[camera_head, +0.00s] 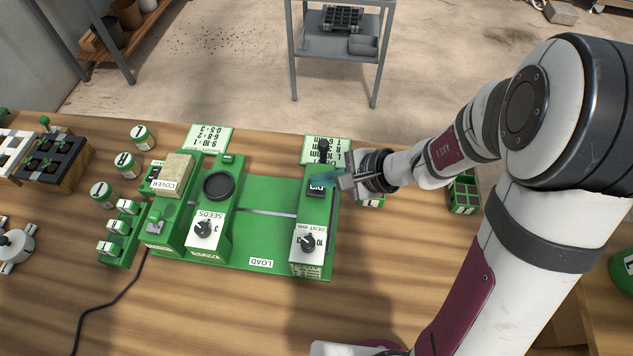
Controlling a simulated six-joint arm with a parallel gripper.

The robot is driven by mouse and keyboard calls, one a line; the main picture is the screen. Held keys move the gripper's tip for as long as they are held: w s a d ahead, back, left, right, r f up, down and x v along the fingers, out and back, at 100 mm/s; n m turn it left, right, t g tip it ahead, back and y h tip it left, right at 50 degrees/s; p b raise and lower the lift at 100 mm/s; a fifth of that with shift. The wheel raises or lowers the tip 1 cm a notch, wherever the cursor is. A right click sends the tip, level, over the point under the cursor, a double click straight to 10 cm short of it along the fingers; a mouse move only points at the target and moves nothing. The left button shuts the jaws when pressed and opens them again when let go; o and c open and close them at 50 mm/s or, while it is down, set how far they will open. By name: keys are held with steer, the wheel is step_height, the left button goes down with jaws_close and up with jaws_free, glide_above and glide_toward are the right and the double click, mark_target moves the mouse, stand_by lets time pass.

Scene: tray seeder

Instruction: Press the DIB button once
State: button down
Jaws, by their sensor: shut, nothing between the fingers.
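The DIB button (317,186) is a dark square key on the green right-hand column of the seeder, with its label upside down in the view. My gripper (328,180) comes in from the right and is shut and empty. Below the button on the same column is the DENT mm knob (308,242).
The SEEDS knob (204,229) and a black round cup (217,185) are on the middle column. The green LOAD plate (262,245) between the columns is empty. A COVER block (174,173) stands at left.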

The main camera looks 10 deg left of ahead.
steer(key=shift+f, duration=0.25)
stand_by(0.4)
steer(key=shift+r, duration=1.25)
steer(key=shift+r, duration=2.5)
steer(key=s+d+r+n+g+h, duration=0.1)
steer(key=s+d+n+h, duration=0.2)
steer(key=s, duration=0.7)
steer(key=s+d+r+n+g+h, duration=0.1)
steer(key=s+d+n+g+h, duration=0.1)
steer(key=s+d+n+h, duration=0.2)
steer(key=s+d, duration=0.3)
steer(key=s, duration=0.3)
steer(key=shift+s+d, duration=0.2)
steer(key=shift+s, duration=0.1)
